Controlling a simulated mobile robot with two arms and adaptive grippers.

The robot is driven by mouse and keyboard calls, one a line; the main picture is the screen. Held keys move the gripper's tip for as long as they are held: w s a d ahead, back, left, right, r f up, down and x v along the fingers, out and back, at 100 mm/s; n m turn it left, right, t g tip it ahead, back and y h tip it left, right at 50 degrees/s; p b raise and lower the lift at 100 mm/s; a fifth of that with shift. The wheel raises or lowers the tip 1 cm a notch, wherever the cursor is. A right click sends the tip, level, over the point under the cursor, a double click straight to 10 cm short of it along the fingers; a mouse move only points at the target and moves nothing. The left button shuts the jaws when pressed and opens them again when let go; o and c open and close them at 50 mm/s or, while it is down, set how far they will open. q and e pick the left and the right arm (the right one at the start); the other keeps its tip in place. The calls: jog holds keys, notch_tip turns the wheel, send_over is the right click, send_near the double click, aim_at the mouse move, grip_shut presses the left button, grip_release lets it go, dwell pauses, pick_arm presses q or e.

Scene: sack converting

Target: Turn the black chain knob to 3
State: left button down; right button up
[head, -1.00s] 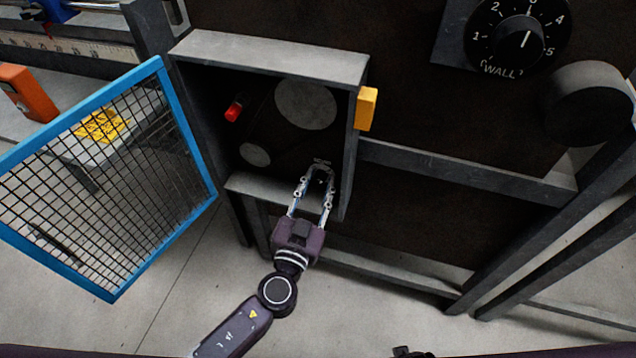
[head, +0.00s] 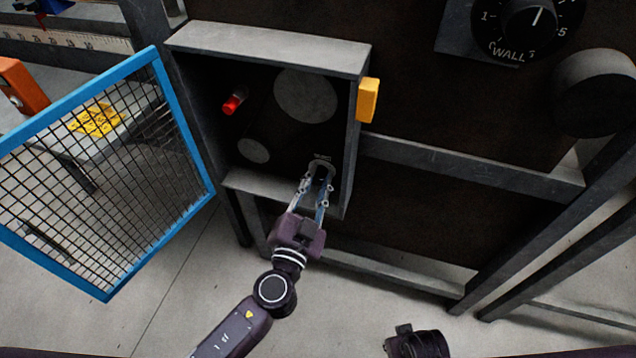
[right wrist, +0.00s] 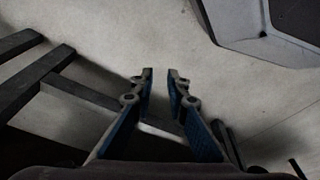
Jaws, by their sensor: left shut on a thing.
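A small dark knob (head: 321,171) sits at the lower right inside the open grey box, under a small pale label too small to read. I take it for the black chain knob; its pointer and scale are hidden or too small to read. My left gripper (head: 318,181) reaches in from below and is shut on this knob. My right gripper (right wrist: 160,73) is empty, its fingers apart over the floor in the right wrist view. Part of my right arm shows at the bottom of the head view.
The blue-framed mesh door (head: 110,170) stands open at the left. A red part (head: 233,102) and round grey discs are inside the grey box (head: 270,45). A yellow block (head: 368,100) is on its right side. A separate WALL dial (head: 531,20) is at top right.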

pick_arm(q)
jog(key=m+b, duration=0.1)
jog(key=m, duration=0.2)
jog(key=shift+f+m, duration=0.1)
jog(key=shift+m, duration=3)
jog(key=m, duration=0.3)
jog(key=shift+h, duration=0.3)
jog(key=shift+m, duration=1.2)
pick_arm(e)
jog(key=shift+w+a+r, duration=0.1)
jog(key=shift+w+r, duration=0.2)
jog(key=shift+r, duration=0.45)
jog(key=shift+w+d+r, duration=0.1)
jog(key=shift+w+r, duration=0.15)
jog(key=shift+r, duration=0.55)
jog(key=shift+w+a+r, duration=0.1)
jog(key=shift+w+r, duration=0.2)
jog(key=shift+r, duration=0.45)
jog(key=shift+w, duration=0.1)
pick_arm(q)
jog(key=c, duration=1.7)
grip_release()
jog(key=shift+c, duration=0.2)
